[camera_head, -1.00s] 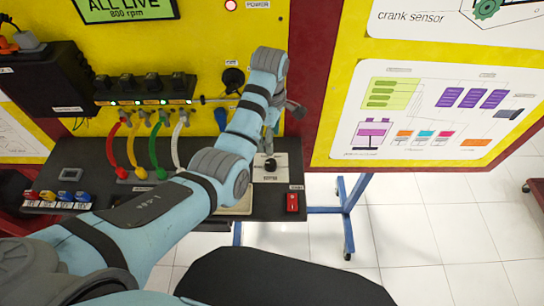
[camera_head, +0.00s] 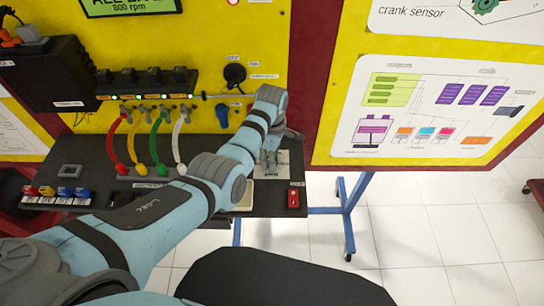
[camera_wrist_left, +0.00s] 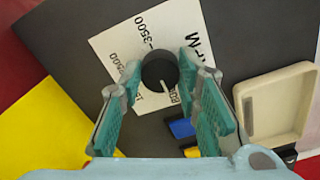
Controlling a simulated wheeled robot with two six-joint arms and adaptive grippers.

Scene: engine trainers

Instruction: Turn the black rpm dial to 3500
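The black rpm dial (camera_wrist_left: 160,70) is a round knob on a white plate (camera_wrist_left: 123,46) printed with rpm numbers, 3500 among them. Its white pointer line faces down and slightly right in the left wrist view, toward the label that seems to read 800. My left gripper (camera_wrist_left: 158,75) is open, with one teal-padded finger on each side of the dial; whether either pad touches it I cannot tell. In the head view my left gripper (camera_head: 269,161) is over the plate (camera_head: 284,165) and hides the dial. The display (camera_head: 130,7) reads 800 rpm. My right gripper is not in view.
A cream tray (camera_wrist_left: 277,103) is close beside the right finger. Colored cables (camera_head: 153,150) loop left of my arm. A blue knob (camera_head: 222,115) is on the yellow panel.

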